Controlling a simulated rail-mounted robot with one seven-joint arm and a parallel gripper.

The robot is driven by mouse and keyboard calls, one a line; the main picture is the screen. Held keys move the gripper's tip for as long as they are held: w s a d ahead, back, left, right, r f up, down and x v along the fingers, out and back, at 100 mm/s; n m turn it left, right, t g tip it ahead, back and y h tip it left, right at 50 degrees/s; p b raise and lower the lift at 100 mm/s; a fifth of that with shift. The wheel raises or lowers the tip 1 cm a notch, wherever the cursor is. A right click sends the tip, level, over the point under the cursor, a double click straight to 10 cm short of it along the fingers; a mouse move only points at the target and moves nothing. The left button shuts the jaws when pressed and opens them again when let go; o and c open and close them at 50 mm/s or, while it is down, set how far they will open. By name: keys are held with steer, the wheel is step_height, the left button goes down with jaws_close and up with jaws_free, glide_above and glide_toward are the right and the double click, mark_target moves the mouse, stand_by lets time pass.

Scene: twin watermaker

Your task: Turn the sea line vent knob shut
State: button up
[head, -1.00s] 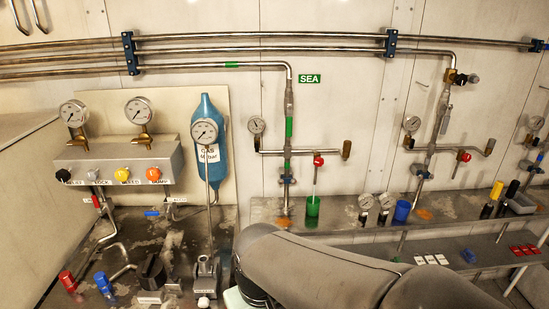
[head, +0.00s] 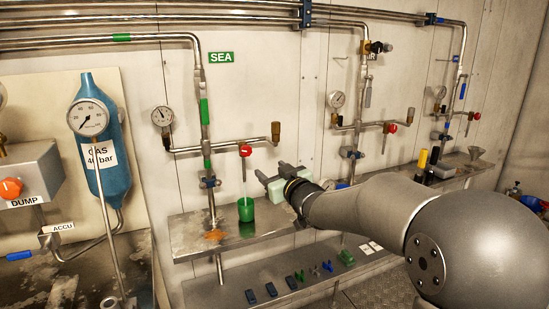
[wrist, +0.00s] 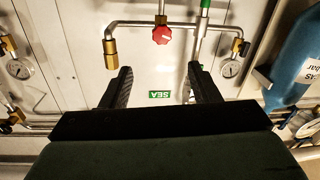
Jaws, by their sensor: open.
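The sea line vent knob is a red knob (head: 245,151) on the horizontal branch pipe under the green SEA label (head: 221,57). A thin tube runs down from it to a green cup (head: 245,209). My gripper (head: 268,176) is in front of the wall, right of the knob and slightly lower in the head view. In the wrist view the picture is upside down; my gripper (wrist: 161,76) is open and empty, with its fingers wide apart. The red knob (wrist: 162,35) shows beyond and between the finger directions, apart from them.
A gauge (head: 162,117) and a brass fitting (head: 276,131) sit at the two ends of the branch pipe. The steel shelf (head: 187,236) runs below. A blue gas bottle (head: 103,150) stands at left. A similar line with another red knob (head: 391,127) is at right.

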mark_target(247, 152)
steer(key=p+x, duration=0.2)
steer(key=x, duration=1.4)
steer(key=shift+w+a, duration=0.3)
steer(key=c, duration=1)
steer(key=shift+o, duration=0.2)
steer(key=shift+f+m, duration=0.1)
steer(key=shift+m, duration=0.7)
steer(key=o, duration=1)
steer(key=shift+c, duration=0.2)
steer(key=shift+s, duration=0.1)
steer(key=b+v, duration=0.1)
steer(key=v, duration=1.6)
steer(key=shift+s+b, duration=0.15)
steer(key=shift+b, duration=0.25)
steer(key=shift+o, duration=0.2)
